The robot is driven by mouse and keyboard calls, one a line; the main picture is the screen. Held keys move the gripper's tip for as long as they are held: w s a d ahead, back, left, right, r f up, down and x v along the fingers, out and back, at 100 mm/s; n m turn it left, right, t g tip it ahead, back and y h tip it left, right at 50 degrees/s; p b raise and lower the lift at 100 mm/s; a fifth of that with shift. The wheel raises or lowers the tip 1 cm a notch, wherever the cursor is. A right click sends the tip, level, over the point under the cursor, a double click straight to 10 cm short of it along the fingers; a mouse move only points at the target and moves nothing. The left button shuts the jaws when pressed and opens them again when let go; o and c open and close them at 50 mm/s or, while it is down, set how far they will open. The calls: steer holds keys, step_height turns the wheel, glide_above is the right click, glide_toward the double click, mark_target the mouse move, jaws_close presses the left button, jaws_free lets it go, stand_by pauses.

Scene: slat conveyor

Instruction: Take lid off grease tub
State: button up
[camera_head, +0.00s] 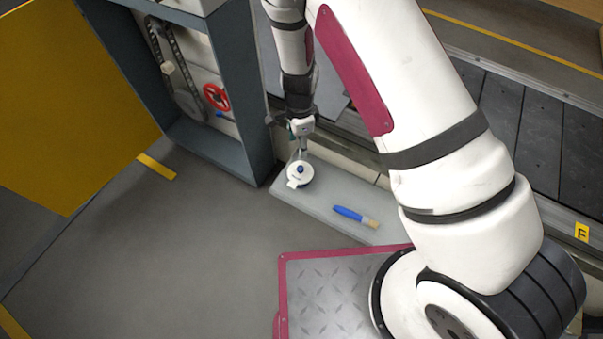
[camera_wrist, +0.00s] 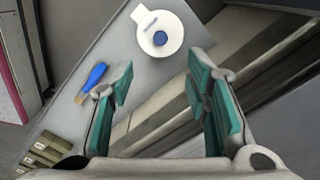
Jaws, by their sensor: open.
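The grease tub's white lid (camera_head: 299,174) has a blue knob and a side tab. It lies on a grey shelf in the head view, and the tub under it is mostly hidden. In the wrist view the round lid (camera_wrist: 157,32) with its blue knob shows at the top, beyond the fingertips. My gripper (camera_head: 301,147) is just behind the lid in the head view. In the wrist view my gripper (camera_wrist: 160,82) is open, with green pads apart and nothing between them. I cannot tell the height gap to the knob.
A blue-handled brush (camera_head: 355,216) lies on the grey shelf (camera_head: 330,194) right of the tub. A grey cabinet with a red handwheel (camera_head: 216,97) and an open yellow door (camera_head: 70,100) stands at left. The slat conveyor (camera_head: 545,140) runs along the right. Floor in front is clear.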

steer(key=b, duration=0.3)
glide_above(300, 168)
step_height(300, 168, down, 8)
steer(key=shift+s+f, duration=0.15)
steer(key=shift+f+b, duration=1.6)
steer(key=shift+f, duration=1.55)
steer(key=shift+r, duration=0.1)
steer(key=c, duration=0.8)
